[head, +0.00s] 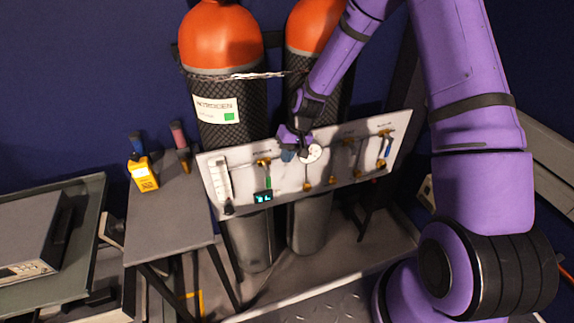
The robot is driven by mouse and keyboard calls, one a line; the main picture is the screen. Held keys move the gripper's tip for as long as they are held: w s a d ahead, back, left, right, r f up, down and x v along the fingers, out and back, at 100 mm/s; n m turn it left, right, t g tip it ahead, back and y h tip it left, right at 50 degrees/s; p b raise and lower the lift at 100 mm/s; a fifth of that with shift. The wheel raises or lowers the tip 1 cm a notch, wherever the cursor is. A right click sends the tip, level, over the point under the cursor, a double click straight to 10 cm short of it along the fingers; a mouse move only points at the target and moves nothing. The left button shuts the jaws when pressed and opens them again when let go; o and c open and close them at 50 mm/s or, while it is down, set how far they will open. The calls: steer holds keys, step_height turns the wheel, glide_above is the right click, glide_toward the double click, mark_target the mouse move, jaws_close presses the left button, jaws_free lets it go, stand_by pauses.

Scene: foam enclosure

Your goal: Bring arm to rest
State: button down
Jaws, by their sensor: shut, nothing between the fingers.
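My purple arm comes in from the right, bends over at the top and reaches down to the white valve panel (334,176). My gripper (296,153) is at the panel's upper edge, in front of the gas cylinders, beside a round white gauge (311,153). It is shut with nothing visible in it. A blue part (287,156) shows right by the fingertips. I cannot tell whether the fingers touch the panel.
Two orange-topped cylinders, one labelled nitrogen (220,50) and one partly behind my arm (308,28), stand behind the panel. A small grey table (168,222) holds a yellow meter (144,174). A grey instrument (35,235) sits at the left.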

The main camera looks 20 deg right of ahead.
steer(key=s+d+r+t+h, duration=0.1)
steer(key=s+d+r, duration=0.15)
steer(key=r, duration=0.65)
steer(key=s+d+r+h, duration=0.1)
steer(key=s+r, duration=0.3)
steer(key=r, duration=0.4)
steer(key=s+d+r+t+h, duration=0.1)
steer(key=s+r, duration=0.2)
steer(key=r, duration=0.6)
steer(key=s+d+r+t, duration=0.1)
steer(key=s+r, duration=0.3)
steer(key=s, duration=0.3)
steer(key=s+d+r+t, duration=0.1)
steer(key=s+r, duration=0.3)
steer(key=s, duration=0.4)
steer(key=s+d+r+t+h, duration=0.1)
steer(key=s+r, duration=0.4)
steer(key=s, duration=0.2)
steer(key=shift+s+d, duration=0.25)
steer(key=shift+d, duration=0.1)
